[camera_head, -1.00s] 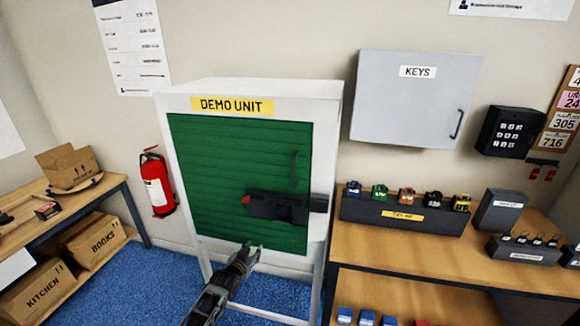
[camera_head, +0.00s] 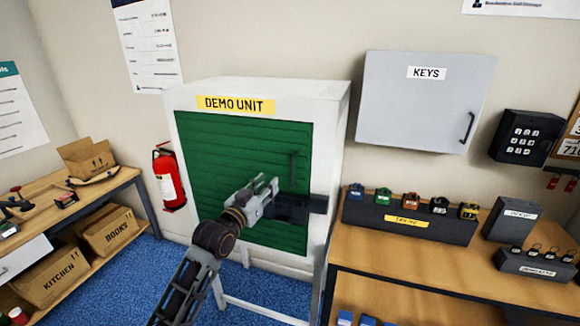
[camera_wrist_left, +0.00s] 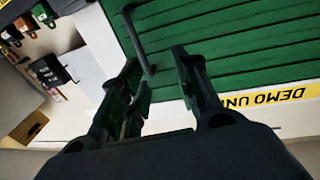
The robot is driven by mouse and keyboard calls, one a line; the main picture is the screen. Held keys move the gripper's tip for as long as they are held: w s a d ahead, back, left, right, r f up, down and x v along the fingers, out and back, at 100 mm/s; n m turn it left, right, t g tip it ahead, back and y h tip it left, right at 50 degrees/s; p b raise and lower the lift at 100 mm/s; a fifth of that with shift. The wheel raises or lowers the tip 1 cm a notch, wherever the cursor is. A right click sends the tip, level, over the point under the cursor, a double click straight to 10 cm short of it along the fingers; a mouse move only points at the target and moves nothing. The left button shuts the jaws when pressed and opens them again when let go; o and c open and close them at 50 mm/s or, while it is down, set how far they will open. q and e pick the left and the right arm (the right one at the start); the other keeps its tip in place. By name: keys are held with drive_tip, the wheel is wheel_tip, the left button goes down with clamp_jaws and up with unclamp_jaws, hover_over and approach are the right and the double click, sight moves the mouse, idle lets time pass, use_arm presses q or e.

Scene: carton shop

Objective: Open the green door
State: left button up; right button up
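The green door (camera_head: 215,150) is shut in the white cabinet marked DEMO UNIT (camera_head: 330,140). It has a dark upright handle (camera_head: 294,168) near its right edge. A black latch bar (camera_head: 298,208) crosses the door's right edge below the handle; its left end is hidden by my gripper. My left gripper (camera_head: 268,184) is in front of the door, left of the handle. In the left wrist view, my left gripper (camera_wrist_left: 155,60) is open and empty, its fingers apart, with the handle (camera_wrist_left: 138,40) just beyond the fingertips. My right gripper is not in view.
A bench with a row of padlocks (camera_head: 411,200) on a dark stand (camera_head: 450,229) is close on the right. A grey KEYS box (camera_head: 415,105) and a keypad (camera_head: 527,138) hang on the wall.

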sight(292, 166)
use_arm(q)
drive_tip(key=s+r, duration=0.1)
drive_tip(key=s+d+r+g, duration=0.1)
drive_tip(key=s, duration=0.1)
drive_tip(key=shift+d+h, duration=0.15)
drive_tip(key=shift+h, duration=0.15)
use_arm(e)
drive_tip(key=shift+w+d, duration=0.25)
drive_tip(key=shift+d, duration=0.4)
use_arm(q)
drive_tip(key=shift+d+r, duration=0.1)
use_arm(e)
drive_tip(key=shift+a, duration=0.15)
use_arm(q)
drive_tip(key=shift+p+x, duration=1)
drive_tip(key=shift+x, duration=3.3)
drive_tip(key=shift+p+x, duration=0.5)
drive_tip(key=shift+x, duration=2)
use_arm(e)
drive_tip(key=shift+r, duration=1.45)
